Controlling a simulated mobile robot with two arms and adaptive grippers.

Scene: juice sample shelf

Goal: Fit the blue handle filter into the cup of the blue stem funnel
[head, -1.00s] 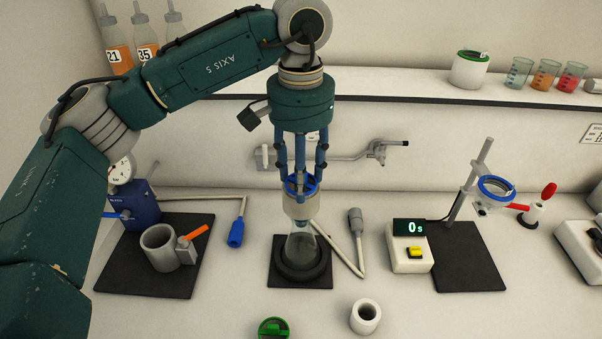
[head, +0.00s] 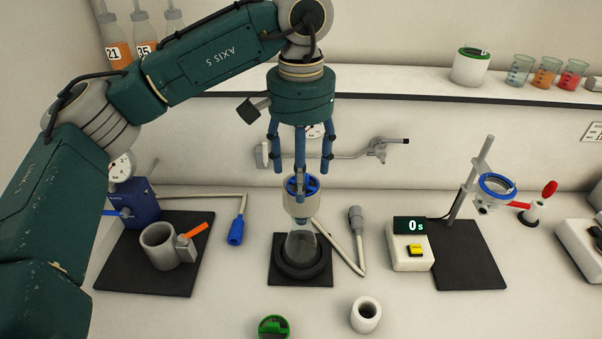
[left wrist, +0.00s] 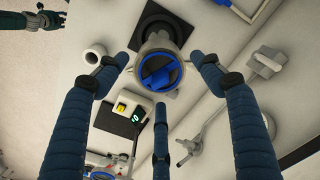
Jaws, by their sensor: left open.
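The filter with the blue handle (head: 301,186) sits in the mouth of a pale cup (head: 299,208) on top of a clear flask (head: 300,243). My left gripper (head: 300,165) is open just above the filter. Its three fingers are spread around the cup, apart from the handle. My right gripper (left wrist: 45,19) shows small at the top left of the left wrist view; its jaws are unclear.
The flask stands in a dark ring on a black mat (head: 318,281). A timer (head: 409,250) and a stand with a blue-rimmed funnel (head: 496,188) are to the right. A grey mug-like vessel (head: 158,248) is left. A white cylinder (head: 366,315) and green-topped container (head: 273,327) are in front.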

